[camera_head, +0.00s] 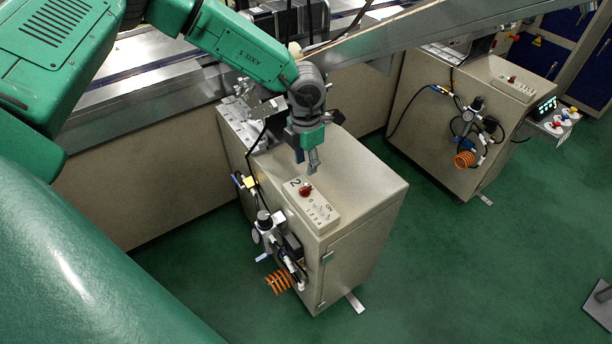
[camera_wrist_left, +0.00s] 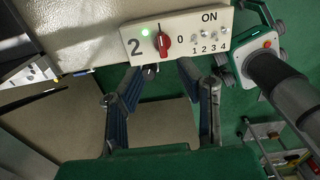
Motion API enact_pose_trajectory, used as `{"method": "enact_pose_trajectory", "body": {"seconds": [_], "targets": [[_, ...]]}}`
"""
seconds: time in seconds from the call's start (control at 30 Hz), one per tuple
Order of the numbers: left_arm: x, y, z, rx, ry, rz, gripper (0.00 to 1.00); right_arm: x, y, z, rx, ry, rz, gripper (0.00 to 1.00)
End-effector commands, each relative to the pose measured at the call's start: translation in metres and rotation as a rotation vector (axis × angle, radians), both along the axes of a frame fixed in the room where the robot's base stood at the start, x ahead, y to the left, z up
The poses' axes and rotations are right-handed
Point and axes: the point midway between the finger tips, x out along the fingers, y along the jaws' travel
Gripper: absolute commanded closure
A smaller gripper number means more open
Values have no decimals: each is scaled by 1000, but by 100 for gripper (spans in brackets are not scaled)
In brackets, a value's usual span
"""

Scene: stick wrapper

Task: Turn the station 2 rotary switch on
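The station 2 panel (camera_head: 325,210) is a pale plate on top of the beige cabinet. Its red rotary switch (camera_head: 305,191) stands next to the "2" label. In the left wrist view the red switch (camera_wrist_left: 163,44) has its handle roughly upright in the picture, between a lit green lamp (camera_wrist_left: 145,32) and a "0" mark. My left gripper (camera_head: 308,163) hangs just above and behind the switch. In the left wrist view its two fingers (camera_wrist_left: 160,70) are spread and empty, with the switch beyond their tips; no contact shows. My right gripper is not in view.
Several small toggle switches (camera_wrist_left: 208,40) under "ON" sit on the same panel. Hoses and an orange coil (camera_head: 278,282) hang on the cabinet's side. A conveyor rail (camera_head: 150,88) runs behind. A similar cabinet (camera_head: 440,125) stands at right. Green floor (camera_head: 480,270) is open in front.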

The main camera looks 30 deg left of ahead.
Motion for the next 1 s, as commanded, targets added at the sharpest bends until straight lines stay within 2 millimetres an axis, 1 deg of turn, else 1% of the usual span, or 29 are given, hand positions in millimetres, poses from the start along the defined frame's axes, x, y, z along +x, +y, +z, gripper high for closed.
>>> {"method": "enact_pose_trajectory", "body": {"seconds": [0.03, 0.13, 0.23, 0.37, 0.83, 0.93, 0.97, 1.0], "targets": [[1, 0, 9, -1, -3, 0, 69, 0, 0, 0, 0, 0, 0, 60], [1, 0, 21, -1, -1, 0, 69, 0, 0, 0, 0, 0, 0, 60], [1, 0, 28, -1, -1, 0, 69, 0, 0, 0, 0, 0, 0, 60], [1, 0, 30, -1, 0, 0, 69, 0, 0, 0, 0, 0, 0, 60], [0, 0, 28, 4, 1, -9, 69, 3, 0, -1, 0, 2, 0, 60], [-8, -1, 18, 43, 0, -84, 69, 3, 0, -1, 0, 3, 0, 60], [-12, 0, 12, 64, -1, -127, 69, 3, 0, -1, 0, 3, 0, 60], [-19, 0, 3, 102, -2, -205, 69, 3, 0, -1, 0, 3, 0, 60]]}}
